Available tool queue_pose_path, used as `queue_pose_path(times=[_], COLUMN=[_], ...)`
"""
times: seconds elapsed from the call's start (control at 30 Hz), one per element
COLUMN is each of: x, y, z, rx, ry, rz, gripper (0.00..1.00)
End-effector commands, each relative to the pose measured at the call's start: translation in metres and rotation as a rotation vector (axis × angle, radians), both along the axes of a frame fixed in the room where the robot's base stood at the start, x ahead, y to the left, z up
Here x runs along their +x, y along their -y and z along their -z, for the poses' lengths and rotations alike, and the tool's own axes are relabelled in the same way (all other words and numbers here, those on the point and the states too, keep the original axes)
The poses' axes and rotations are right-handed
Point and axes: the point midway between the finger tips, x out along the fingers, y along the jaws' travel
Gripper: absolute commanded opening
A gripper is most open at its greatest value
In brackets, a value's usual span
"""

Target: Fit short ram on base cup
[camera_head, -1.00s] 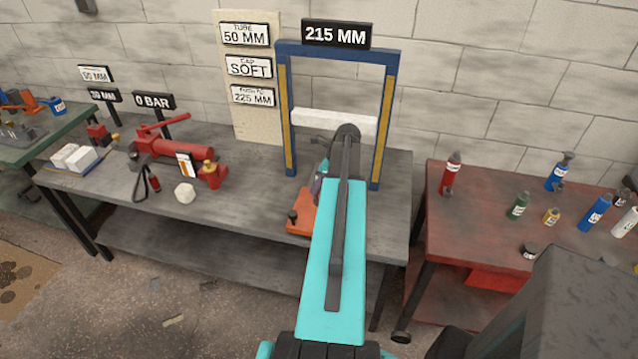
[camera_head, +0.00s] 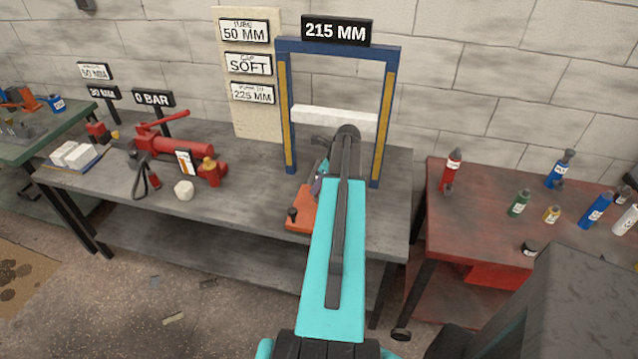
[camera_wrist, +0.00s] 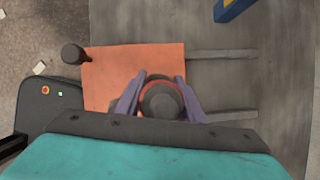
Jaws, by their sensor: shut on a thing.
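My gripper (camera_wrist: 160,88) has its two purple fingers closed on either side of a round piece (camera_wrist: 160,101) with a dark top and a red-orange rim, seen from above in the wrist view. I take this piece to be the short ram. It stands over the right part of an orange plate (camera_wrist: 112,72), which also shows in the head view (camera_head: 300,212). The base cup is not visible; the held piece and my gripper cover that spot. I cannot tell whether the ram touches anything below. My arm hides most of the gripper in the head view.
A blue frame (camera_head: 284,110) with a white crossbar (camera_head: 335,121) stands just behind my gripper. A dark knob (camera_wrist: 74,54) rises at the plate's corner. Bottles stand on the red table (camera_head: 480,222).

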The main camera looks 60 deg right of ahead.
Motion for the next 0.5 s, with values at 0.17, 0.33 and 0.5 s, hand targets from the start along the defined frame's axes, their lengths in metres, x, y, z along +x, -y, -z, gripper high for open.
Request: queue_pose_path(times=[0.17, 0.33, 0.5], x=[0.0005, 0.0006, 0.0006], y=[0.0003, 0.0003, 0.0003], z=[0.0013, 0.0036, 0.006], rx=[-0.001, -0.001, -0.001], ry=[0.002, 0.002, 0.002], rz=[0.0, 0.0, 0.0], gripper=[0.0, 0.0, 0.0])
